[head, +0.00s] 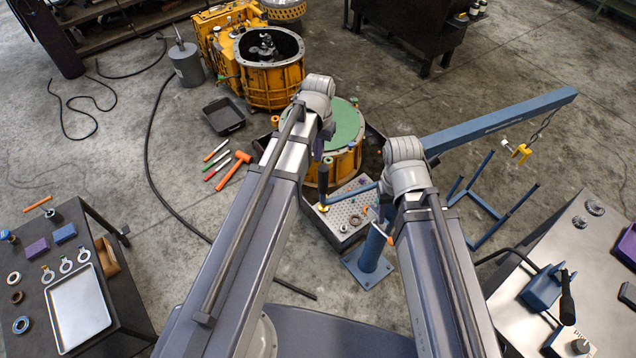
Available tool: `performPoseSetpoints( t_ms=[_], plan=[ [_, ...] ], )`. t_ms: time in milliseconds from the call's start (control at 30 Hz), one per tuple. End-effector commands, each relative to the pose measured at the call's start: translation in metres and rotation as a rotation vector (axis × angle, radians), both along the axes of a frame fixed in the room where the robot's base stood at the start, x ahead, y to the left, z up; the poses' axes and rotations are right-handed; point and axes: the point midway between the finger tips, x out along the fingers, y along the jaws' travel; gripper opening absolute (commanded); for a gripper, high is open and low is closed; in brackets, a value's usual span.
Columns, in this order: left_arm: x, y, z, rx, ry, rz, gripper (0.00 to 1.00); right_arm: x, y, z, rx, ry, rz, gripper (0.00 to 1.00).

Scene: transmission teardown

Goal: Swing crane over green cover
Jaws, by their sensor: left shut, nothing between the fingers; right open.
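The green cover (346,123) is a round disc on top of a yellow housing (347,162), partly hidden behind my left arm. The blue crane has its post (369,255) on a floor plate right of the cover. Its boom (500,122) reaches to the upper right, away from the cover, with a chain and yellow hook (521,152) hanging near the far end. A blue bar with a black upright handle (323,183) extends left from the post. My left gripper (318,154) is shut and empty, just above the handle; contact is unclear. My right gripper (380,226) is open near the post.
A perforated tray (343,222) with small parts lies below the handle. An open yellow housing (270,85) stands behind. Tools (234,171) lie on the floor. A blue stand (485,205) is under the boom. Tables stand left (105,235) and right (545,245).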

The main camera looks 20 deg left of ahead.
Motion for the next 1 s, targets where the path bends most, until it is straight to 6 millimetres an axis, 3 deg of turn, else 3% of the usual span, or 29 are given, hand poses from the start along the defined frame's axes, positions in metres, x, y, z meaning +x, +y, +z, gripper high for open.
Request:
performPoseSetpoints(
  t_ms=[700,1000],
  plan=[
    [0.000,0.000,-0.059,0.000,0.000,0.000,0.00,0.000,0.000,-0.059,-0.001,-0.001,0.007,0.50],
    [-0.001,-0.001,-0.060,0.000,0.000,0.000,0.00,0.000,0.000,-0.060,-0.001,-0.001,0.009,0.50]
  ],
)
